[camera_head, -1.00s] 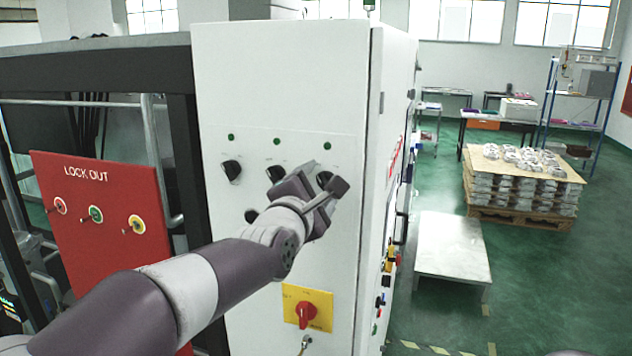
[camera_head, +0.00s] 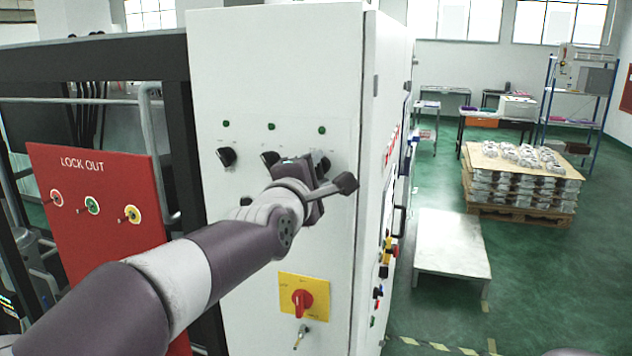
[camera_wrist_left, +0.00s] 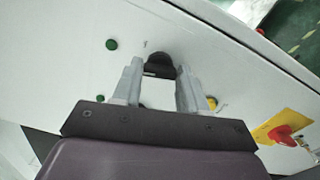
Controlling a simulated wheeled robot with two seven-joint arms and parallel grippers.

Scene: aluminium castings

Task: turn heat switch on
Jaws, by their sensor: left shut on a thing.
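The white cabinet (camera_head: 275,75) carries a row of black rotary knobs under small green lights. The left knob (camera_head: 227,157) and the middle knob (camera_head: 270,158) show in the head view. The right knob (camera_head: 323,164) is partly hidden behind my left gripper (camera_head: 309,170). In the left wrist view, my left gripper (camera_wrist_left: 160,72) has its two grey fingers on either side of this right knob (camera_wrist_left: 160,60) and is shut on it. The knob labels are too small to read, so I cannot tell which one is the heat switch. My right gripper is not in view.
A yellow plate with a red rotary switch (camera_head: 303,299) is lower on the cabinet. A red lock-out panel (camera_head: 95,200) stands at left. A low grey platform (camera_head: 450,243) and a pallet of castings (camera_head: 520,185) are at right, with open green floor around them.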

